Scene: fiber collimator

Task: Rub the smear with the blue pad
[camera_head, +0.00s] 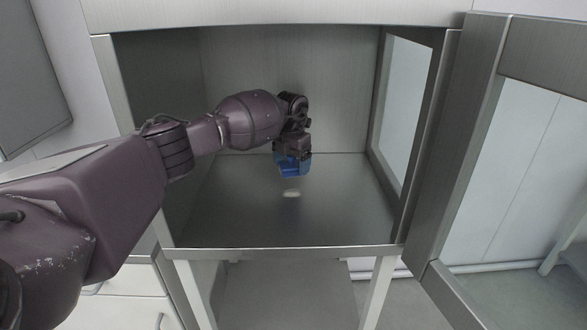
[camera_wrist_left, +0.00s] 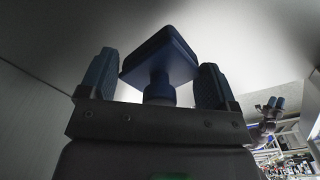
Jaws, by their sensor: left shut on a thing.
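My left gripper (camera_head: 293,157) reaches into the metal cabinet, pointing down above its floor. It is shut on the blue pad (camera_head: 293,170). In the left wrist view the blue pad (camera_wrist_left: 160,57) is a dark square block on a short stem, between the two fingers of my left gripper (camera_wrist_left: 157,85). The smear (camera_head: 292,193) is a small pale spot on the cabinet floor, just in front of and below the pad, and the pad looks apart from it. My right gripper (camera_wrist_left: 272,104) shows tiny at the right of the left wrist view, too small to judge.
The cabinet floor (camera_head: 240,215) is bare metal around the smear. Side walls and a back wall (camera_head: 340,80) enclose it, with a window (camera_head: 398,110) in the right wall. The front lip (camera_head: 290,253) borders the opening. An open door (camera_head: 480,140) stands at the right.

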